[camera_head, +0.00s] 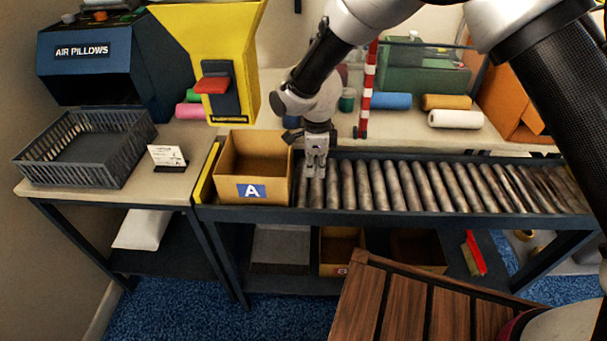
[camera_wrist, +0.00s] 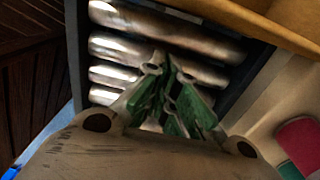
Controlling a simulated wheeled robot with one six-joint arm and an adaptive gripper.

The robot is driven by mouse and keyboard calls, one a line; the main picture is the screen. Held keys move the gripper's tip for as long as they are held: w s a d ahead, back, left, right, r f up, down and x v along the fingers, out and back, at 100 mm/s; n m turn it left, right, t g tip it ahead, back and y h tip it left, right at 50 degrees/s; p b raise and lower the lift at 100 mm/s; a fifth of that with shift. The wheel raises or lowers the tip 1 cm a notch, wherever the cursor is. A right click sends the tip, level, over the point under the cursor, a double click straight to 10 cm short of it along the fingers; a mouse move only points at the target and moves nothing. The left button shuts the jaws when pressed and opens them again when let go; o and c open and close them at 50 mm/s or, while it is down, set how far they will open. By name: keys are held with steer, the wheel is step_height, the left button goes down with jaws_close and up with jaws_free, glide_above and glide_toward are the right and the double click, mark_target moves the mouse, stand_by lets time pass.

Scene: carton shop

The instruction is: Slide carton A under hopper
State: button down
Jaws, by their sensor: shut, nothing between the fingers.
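Carton A (camera_head: 231,190), an open tan box with a blue "A" label, sits upright at the left end of the roller conveyor, beside a yellow end stop (camera_head: 207,173). The yellow hopper (camera_head: 222,45), with a red lever on its front, stands behind and above the carton. I cannot tell exactly how its outlet lines up with the carton. My gripper (camera_head: 316,172) is shut and empty, low over the rollers just right of the carton. In the wrist view its green-padded fingers (camera_wrist: 172,100) meet above the rollers; a tan edge at upper right looks like the carton.
The roller conveyor (camera_head: 420,187) is clear to the right. A grey basket (camera_head: 88,150) and a small card (camera_head: 167,157) are on the left table. A wooden slatted surface (camera_head: 405,305) is in front.

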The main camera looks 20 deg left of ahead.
step_height(320, 180, up, 10)
steer(key=shift+a+f, duration=0.15)
steer(key=shift+f, duration=0.1)
steer(key=shift+w, duration=0.1)
